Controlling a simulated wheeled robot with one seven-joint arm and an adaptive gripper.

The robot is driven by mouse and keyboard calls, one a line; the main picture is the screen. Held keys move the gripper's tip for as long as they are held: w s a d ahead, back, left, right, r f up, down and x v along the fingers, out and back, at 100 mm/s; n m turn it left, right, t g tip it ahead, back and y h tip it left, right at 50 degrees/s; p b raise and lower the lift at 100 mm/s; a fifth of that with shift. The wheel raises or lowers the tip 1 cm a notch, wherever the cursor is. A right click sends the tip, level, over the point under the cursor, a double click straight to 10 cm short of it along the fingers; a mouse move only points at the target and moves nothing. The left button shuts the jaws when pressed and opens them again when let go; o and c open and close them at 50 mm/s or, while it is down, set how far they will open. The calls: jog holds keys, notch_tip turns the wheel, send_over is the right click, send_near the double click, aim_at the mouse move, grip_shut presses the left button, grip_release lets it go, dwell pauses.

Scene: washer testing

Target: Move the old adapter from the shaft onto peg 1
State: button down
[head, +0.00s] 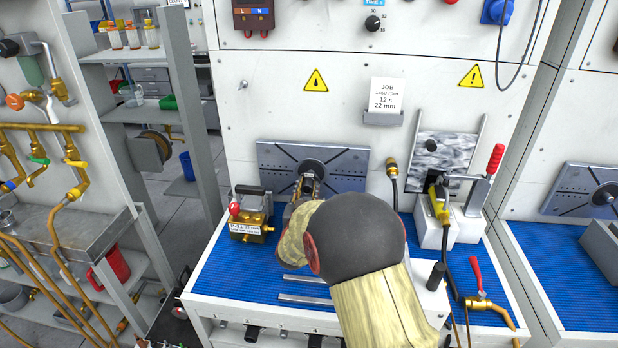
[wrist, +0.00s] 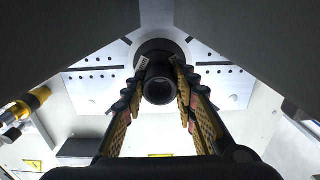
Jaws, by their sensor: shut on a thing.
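The old adapter (wrist: 158,86) is a short dark hollow cylinder, seen end-on in the wrist view. It sits in front of a round dark hub (head: 313,168) at the middle of the grey slotted plate on the panel. The shaft itself is hidden behind it. My gripper (wrist: 160,75) has one finger on each side of the adapter and is shut on it. In the head view my gripper (head: 307,186) reaches up to the hub, and my arm hides part of the bench. Peg 1 cannot be made out for certain.
A brass valve block (head: 251,228) stands left of my gripper on the blue mat (head: 225,272). A fixture with a red-handled lever (head: 495,160) stands to the right. A hose with a brass end (head: 392,168) hangs between. Metal rails (head: 305,299) lie near the front.

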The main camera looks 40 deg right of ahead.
jog(key=shift+v, duration=1.9)
jog(key=shift+r, duration=0.1)
